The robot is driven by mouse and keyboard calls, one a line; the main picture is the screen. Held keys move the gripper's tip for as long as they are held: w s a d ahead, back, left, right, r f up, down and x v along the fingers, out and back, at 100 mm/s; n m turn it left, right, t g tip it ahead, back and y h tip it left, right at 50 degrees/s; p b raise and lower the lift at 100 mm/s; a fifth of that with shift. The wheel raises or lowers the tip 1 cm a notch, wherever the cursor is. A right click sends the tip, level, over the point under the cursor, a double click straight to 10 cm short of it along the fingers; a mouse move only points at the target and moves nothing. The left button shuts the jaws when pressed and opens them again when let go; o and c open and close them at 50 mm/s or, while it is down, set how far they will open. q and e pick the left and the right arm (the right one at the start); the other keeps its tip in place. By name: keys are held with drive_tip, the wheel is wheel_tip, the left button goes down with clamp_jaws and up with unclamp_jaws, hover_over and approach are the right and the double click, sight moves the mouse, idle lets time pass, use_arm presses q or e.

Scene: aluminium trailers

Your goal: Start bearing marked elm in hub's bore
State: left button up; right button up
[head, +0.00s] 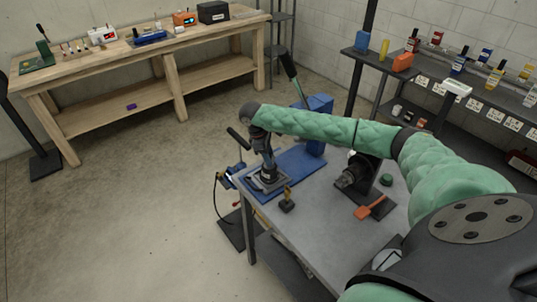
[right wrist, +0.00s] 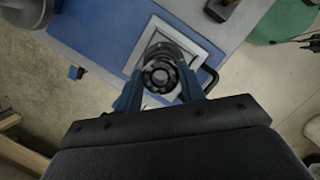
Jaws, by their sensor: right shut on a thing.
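My right gripper (head: 267,172) reaches over the near left end of the workbench, fingers pointing down. In the right wrist view its two blue fingers (right wrist: 160,86) are shut on a small dark ring-shaped bearing (right wrist: 160,76), one finger on each side. No elm mark can be read on it. Just behind the bearing is a dark round part (right wrist: 163,50), apparently the hub, over a light grey square plate (right wrist: 193,42). The bearing covers part of it, so I cannot tell whether they touch or whether the bore lines up. My left gripper is not in view.
The plate lies on a blue base (head: 300,160) on the grey workbench (head: 325,215). A small dark post with a yellowish top (head: 287,201), an orange tool (head: 370,208) and a dark machine (head: 356,175) stand nearby. Shelves (head: 450,90) stand behind right.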

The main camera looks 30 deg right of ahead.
drive_tip(key=shift+p, duration=0.6)
idle(0.6)
drive_tip(key=shift+f, duration=1.1)
idle(0.4)
drive_tip(key=o, duration=1.1)
